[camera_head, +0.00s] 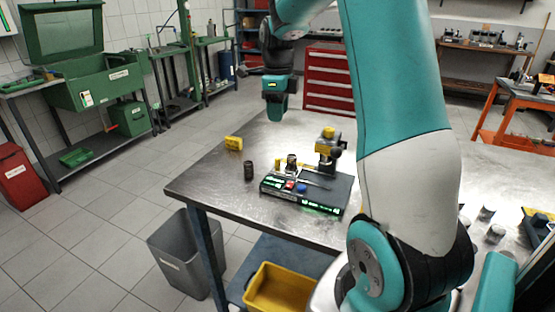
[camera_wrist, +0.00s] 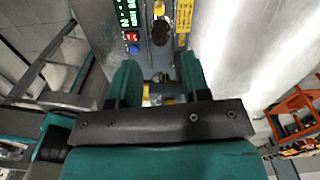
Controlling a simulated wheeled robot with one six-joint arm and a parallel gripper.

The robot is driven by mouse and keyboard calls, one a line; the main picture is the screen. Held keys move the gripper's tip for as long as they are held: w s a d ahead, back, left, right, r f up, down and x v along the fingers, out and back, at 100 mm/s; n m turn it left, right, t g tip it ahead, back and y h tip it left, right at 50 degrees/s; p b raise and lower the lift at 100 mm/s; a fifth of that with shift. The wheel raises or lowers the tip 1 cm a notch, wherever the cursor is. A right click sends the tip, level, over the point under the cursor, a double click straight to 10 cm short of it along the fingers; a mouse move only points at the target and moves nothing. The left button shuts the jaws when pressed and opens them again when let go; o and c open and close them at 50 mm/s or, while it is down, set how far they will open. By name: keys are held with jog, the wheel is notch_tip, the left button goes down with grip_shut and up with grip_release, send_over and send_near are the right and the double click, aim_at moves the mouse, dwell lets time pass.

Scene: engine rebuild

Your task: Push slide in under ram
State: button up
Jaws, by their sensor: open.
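The press (camera_head: 328,148) is a yellow and dark upright on a black base (camera_head: 330,193) with green displays, a red button and a blue button (camera_head: 301,187). Its ram is too small to make out. A small dark and yellow part (camera_head: 291,161) sits on the base left of the upright; I cannot tell whether it is the slide. My gripper (camera_head: 277,112) hangs above the table, apart from the press and to its upper left. In the wrist view my gripper (camera_wrist: 158,75) is open, with nothing held. The base with its buttons (camera_wrist: 132,36) shows beyond the fingers.
A dark cylinder (camera_head: 248,170) and a yellow block (camera_head: 234,143) stand on the metal table (camera_head: 215,180) left of the press. Several small metal parts (camera_head: 487,213) lie at the right. A grey bin (camera_head: 178,255) and a yellow crate (camera_head: 280,288) are below. The table's left corner is clear.

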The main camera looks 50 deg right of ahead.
aim_at(278, 158)
notch_tip(278, 158, down, 15)
jog(key=shift+p, duration=0.45)
